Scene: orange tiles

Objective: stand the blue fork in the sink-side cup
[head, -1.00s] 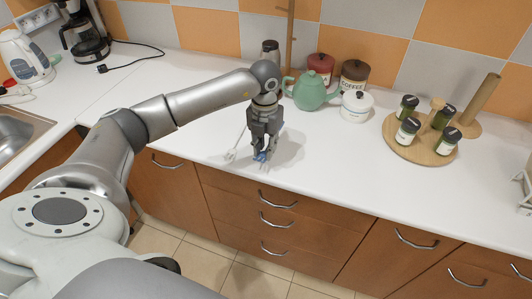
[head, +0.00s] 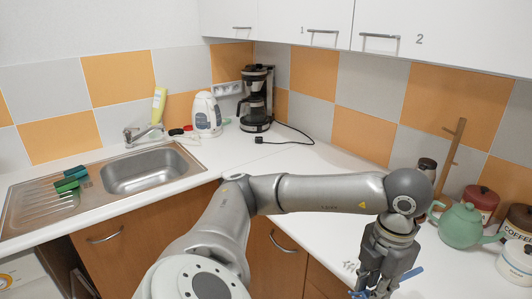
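My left gripper (head: 374,284) is at the lower right of the head view, over the counter, pointing down. It appears shut on the blue fork (head: 412,274), whose blue parts stick out on both sides of the fingers. The fork lies roughly sideways in the grip, and its middle is hidden by the fingers. The steel sink (head: 150,170) is at the left, far from the gripper. I cannot make out a cup beside it. My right gripper is not in view.
Green sponges (head: 70,180) lie on the drainboard. A yellow-green bottle (head: 158,104), white kettle (head: 206,114) and coffee maker (head: 256,98) stand along the back. A green teapot (head: 461,225) and canisters (head: 480,201) are right of my arm. The counter between is mostly clear.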

